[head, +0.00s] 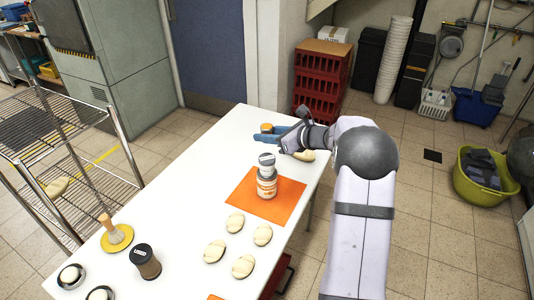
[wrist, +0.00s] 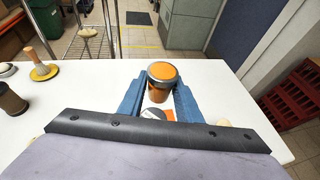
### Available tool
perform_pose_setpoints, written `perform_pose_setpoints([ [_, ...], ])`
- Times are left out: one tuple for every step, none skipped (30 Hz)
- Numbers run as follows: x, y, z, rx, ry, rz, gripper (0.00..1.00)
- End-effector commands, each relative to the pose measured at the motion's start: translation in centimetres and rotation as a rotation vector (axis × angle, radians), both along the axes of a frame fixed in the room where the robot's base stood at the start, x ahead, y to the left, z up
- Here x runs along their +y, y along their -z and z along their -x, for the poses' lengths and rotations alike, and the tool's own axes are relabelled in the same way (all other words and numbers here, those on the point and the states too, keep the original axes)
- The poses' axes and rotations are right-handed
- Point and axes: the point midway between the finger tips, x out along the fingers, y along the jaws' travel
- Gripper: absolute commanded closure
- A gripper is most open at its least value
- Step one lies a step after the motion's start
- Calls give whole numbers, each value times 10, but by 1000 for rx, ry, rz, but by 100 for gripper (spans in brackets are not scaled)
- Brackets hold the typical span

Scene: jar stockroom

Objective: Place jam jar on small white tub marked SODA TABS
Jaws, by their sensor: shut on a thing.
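The jam jar (wrist: 163,72), with an orange lid and dark glass sides, is upright between the blue fingers of my gripper (wrist: 160,90), which is shut on it. In the head view the jar's orange lid (head: 266,127) shows at my gripper (head: 264,134), above the far part of the table. A stack stands on the orange mat (head: 246,203): a white tub with an orange label (head: 267,187) below, and a small white tub with a grey-white lid (head: 266,161) on top. Its lettering is too small to read. The held jar is apart from the stack.
Several pale oval loaves or stones (head: 235,222) lie in front of the mat. A dark jar (head: 145,261), a brush on a yellow dish (head: 117,238) and round tins (head: 71,276) stand at the near left. The table (head: 185,175) is clear left of the mat.

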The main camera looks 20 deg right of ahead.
Motion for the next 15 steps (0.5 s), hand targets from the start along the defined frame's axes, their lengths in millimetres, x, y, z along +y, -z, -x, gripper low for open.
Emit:
perform_pose_setpoints([
  [0,9,0,4,0,-4,93],
  [0,13,0,3,-1,-2,93],
  [0,19,0,3,-1,-2,93],
  [0,22,0,1,0,-2,93],
  [0,25,0,1,0,-2,93],
  [1,29,0,1,-1,-1,93],
  [1,31,0,0,-2,-1,93],
  [1,32,0,-1,-2,0,93],
  [0,33,0,-2,-1,-1,93],
  [0,34,-1,-2,-1,-1,93],
  [1,34,-1,-3,-2,0,93],
  [1,34,-1,-3,-2,0,93],
  [1,35,-1,-2,-2,0,93],
  [1,36,0,-2,-1,-1,93],
  [1,39,0,-1,-2,0,93],
])
